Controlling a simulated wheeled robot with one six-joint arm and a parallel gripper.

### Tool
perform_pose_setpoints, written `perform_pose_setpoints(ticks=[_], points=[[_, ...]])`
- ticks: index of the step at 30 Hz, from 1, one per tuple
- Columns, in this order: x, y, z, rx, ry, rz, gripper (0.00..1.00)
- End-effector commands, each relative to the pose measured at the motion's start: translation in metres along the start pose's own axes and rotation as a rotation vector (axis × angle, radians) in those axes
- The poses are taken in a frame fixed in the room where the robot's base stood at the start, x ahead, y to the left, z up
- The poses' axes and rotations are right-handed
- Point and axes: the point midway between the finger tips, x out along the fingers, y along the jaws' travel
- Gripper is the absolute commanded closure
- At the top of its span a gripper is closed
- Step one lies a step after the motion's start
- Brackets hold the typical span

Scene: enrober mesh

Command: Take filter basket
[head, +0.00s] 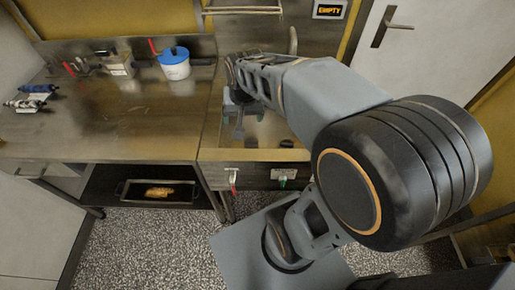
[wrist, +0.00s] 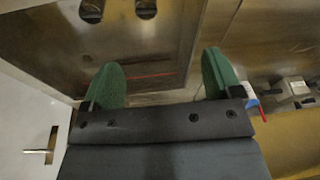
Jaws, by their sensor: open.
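My gripper (head: 239,122) hangs over the open metal tank (head: 285,154) in the head view, with the arm coming in from the right. In the wrist view its two green-tipped fingers (wrist: 162,78) stand wide apart with nothing between them. Beyond them is a bare metal surface with a thin red line (wrist: 150,76) and two dark oval shapes (wrist: 146,8) at the top edge. I cannot pick out a filter basket for sure in either view; the arm and gripper cover part of the tank.
A white tub with a blue lid (head: 174,64) stands on the metal bench (head: 130,125) to the left. A tray (head: 130,190) with a golden item lies on the shelf below.

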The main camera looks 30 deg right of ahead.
Motion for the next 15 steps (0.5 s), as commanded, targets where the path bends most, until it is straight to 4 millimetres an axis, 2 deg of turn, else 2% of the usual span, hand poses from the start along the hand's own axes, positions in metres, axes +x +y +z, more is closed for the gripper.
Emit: perform_pose_setpoints(ticks=[1, 6, 9, 15], points=[[0.031, 0.004, -0.011, 0.076, -0.035, 0.016, 0.11], [0.096, 0.017, -0.046, 0.317, -0.112, 0.062, 0.11], [0.129, 0.025, -0.059, 0.428, -0.145, 0.086, 0.11], [0.170, 0.037, -0.071, 0.556, -0.181, 0.117, 0.11]])
